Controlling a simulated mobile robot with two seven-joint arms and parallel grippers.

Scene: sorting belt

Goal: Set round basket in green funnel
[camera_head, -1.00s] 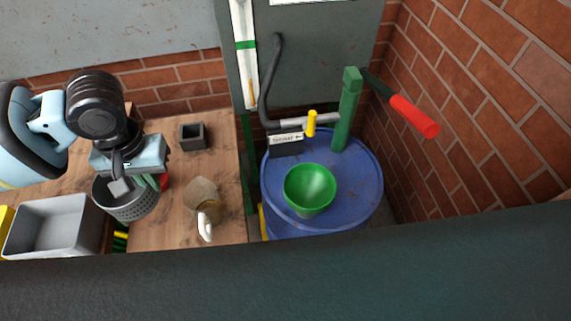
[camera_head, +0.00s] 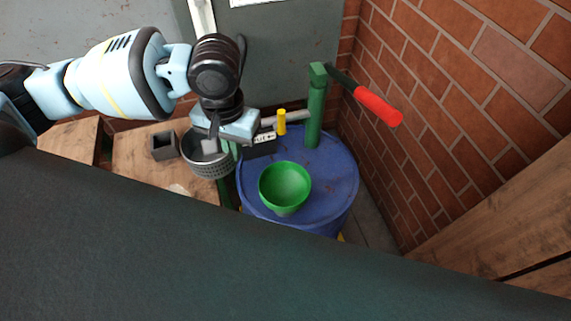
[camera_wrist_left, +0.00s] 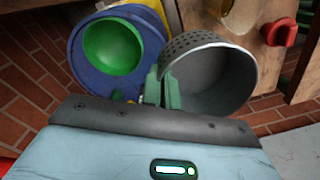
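The round basket (camera_head: 208,160) is a grey perforated round container. My left gripper (camera_head: 222,148) is shut on its rim and holds it over the right end of the wooden table, beside the blue drum. In the left wrist view the basket (camera_wrist_left: 210,75) hangs at the green fingers (camera_wrist_left: 168,88) with its open mouth showing, and it looks empty. The green funnel (camera_head: 285,187) stands on top of the blue drum (camera_head: 335,180), to the right of and apart from the basket. It also shows in the left wrist view (camera_wrist_left: 112,46). My right gripper is not in view.
A green pump post (camera_head: 315,105) with a red handle (camera_head: 378,106) rises at the drum's back. A yellow-capped pipe (camera_head: 281,122) and a small sign lie behind the funnel. A dark square cup (camera_head: 163,145) stands on the table (camera_head: 135,160). A brick wall bounds the right.

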